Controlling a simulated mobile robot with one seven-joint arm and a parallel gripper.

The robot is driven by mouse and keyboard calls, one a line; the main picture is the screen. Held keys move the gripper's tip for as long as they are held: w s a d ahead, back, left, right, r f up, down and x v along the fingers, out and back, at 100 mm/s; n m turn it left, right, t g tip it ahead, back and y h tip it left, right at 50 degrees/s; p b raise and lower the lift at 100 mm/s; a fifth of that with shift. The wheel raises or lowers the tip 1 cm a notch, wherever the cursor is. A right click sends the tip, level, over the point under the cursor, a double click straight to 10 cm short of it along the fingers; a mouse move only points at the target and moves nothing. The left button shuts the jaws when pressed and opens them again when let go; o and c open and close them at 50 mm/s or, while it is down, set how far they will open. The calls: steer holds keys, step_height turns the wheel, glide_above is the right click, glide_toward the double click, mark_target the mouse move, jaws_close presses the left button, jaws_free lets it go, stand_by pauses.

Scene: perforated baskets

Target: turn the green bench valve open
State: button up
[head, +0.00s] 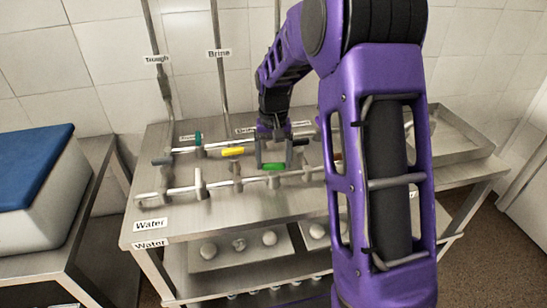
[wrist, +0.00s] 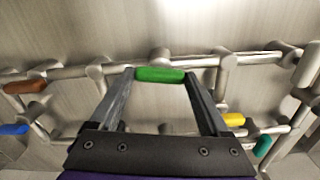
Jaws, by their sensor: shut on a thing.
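The green valve handle (head: 273,167) is on the front pipe run on the steel bench. In the wrist view the green handle (wrist: 160,75) lies level across the picture, between the two fingertips. My gripper (head: 273,160) points down over it in the head view. In the wrist view my gripper (wrist: 159,78) has one finger at each end of the handle and is shut on it. The handle's stem and the pipe right under it are partly hidden.
A yellow handle (head: 233,152) and a teal handle (head: 198,138) stand left of my gripper. Brown (wrist: 25,87) and blue (wrist: 14,129) handles show in the wrist view. Steel pipes (head: 180,190) run along the bench (head: 200,217). A blue-lidded box (head: 35,165) stands at left.

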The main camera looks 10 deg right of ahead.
mark_target(273, 163)
steer(key=shift+n, duration=1)
steer(key=o, duration=1.2)
steer(key=shift+r, duration=0.15)
step_height(273, 163, up, 17)
steer(key=shift+r+p, duration=0.1)
steer(key=shift+p, duration=0.75)
